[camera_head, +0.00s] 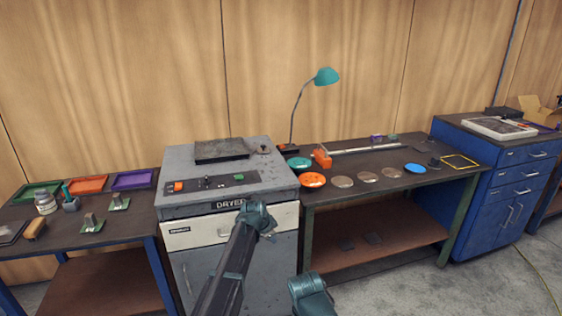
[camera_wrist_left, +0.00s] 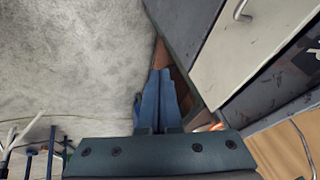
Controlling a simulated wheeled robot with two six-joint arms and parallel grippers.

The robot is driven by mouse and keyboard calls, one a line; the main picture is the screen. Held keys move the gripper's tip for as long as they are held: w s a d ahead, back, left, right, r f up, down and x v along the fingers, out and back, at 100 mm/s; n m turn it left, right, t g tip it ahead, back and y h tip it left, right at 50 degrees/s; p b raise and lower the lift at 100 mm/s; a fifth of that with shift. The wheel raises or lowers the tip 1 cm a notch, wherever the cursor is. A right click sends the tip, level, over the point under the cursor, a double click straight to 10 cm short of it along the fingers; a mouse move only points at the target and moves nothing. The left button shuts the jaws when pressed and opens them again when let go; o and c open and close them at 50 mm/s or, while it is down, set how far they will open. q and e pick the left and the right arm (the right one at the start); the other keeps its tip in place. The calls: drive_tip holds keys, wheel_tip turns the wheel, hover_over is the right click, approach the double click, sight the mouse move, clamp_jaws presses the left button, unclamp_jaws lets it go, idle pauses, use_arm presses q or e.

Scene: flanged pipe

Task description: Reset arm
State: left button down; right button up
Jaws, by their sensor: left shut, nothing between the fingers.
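My left gripper (camera_wrist_left: 159,72) shows in the left wrist view with its two blue-grey fingers together, shut and empty. Past the fingertips are bare grey floor and the lower front of a cabinet. In the head view my left arm rises from the bottom, in front of the dryer (camera_head: 228,178), and bends at a teal joint. Its fingers cannot be made out there. Another teal arm part of mine shows at the bottom edge. My right gripper is not in view.
The left table (camera_head: 122,229) holds coloured trays and small parts. The right table (camera_head: 408,181) holds an orange dish (camera_head: 312,180), several discs and a teal lamp (camera_head: 326,76). A blue drawer cabinet (camera_head: 494,205) stands at the far right. Grey floor (camera_head: 440,285) is clear in front.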

use_arm(q)
drive_tip(key=s+f+n+g+y, duration=0.1)
drive_tip(key=s+n+g+y, duration=0.2)
drive_tip(key=s, duration=3.4)
drive_tip(key=n+g, duration=0.2)
drive_tip(key=n, duration=0.2)
drive_tip(key=shift+f+n+g+y+p, duration=0.3)
drive_tip(key=shift+f+n+g+p, duration=0.05)
drive_tip(key=shift+n+g+p, duration=0.05)
